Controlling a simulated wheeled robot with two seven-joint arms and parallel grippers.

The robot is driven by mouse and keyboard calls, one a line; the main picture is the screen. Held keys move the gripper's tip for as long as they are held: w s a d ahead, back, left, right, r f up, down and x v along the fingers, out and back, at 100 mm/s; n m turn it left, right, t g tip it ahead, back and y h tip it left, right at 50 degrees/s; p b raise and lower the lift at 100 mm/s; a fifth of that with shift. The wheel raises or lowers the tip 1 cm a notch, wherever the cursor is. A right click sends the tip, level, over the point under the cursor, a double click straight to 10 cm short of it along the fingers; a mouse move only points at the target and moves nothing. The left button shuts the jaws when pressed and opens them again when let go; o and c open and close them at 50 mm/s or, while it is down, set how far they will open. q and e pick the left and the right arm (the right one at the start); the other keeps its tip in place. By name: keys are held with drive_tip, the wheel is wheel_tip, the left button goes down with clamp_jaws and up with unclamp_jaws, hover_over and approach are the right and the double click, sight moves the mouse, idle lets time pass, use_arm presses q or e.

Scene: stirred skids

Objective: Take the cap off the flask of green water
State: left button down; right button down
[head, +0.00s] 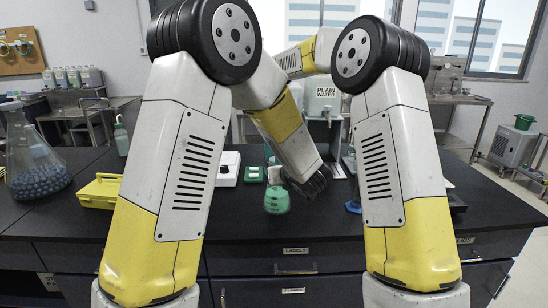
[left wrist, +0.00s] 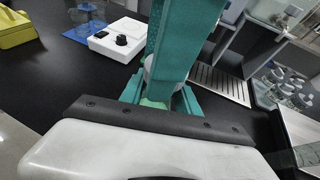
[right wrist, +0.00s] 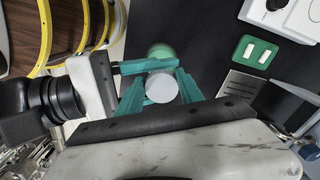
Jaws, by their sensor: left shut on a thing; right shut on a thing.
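The flask of green water (head: 277,203) stands on the black bench in the head view, near the front edge; its green body shows partly in the right wrist view (right wrist: 160,51). The cap (right wrist: 161,88) is a pale grey disc between the teal fingers of my right gripper (right wrist: 158,90), which is shut on it. My left gripper (left wrist: 160,92) is shut on the flask, a sliver of pale green (left wrist: 151,103) showing between its fingers. One of its fingers crosses beside the cap in the right wrist view. I cannot tell whether cap and flask touch.
A white stirrer (head: 228,168) and a green tray with two white pieces (head: 254,174) stand behind the flask. A yellow box (head: 100,190) and a large flask of blue beads (head: 38,170) stand to the left. A plain water container (head: 322,95) is at the back.

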drive_tip(key=shift+s+n, duration=0.2)
drive_tip(key=shift+n, duration=1)
drive_tip(key=c, duration=0.7)
unclamp_jaws()
drive_tip(key=shift+c, duration=0.2)
drive_tip(key=shift+w+r, duration=0.1)
drive_tip(key=shift+r, duration=2.2)
drive_tip(key=shift+c, duration=0.5)
drive_tip(key=shift+w+d+r+m, duration=0.2)
drive_tip(key=shift+d+r+m, duration=0.05)
drive_tip(key=shift+r+m, duration=0.6)
drive_tip(key=shift+w+d+r+m, duration=0.15)
drive_tip(key=shift+d+r+m, duration=0.05)
drive_tip(key=shift+r+m, duration=0.6)
drive_tip(key=shift+f, duration=3.85)
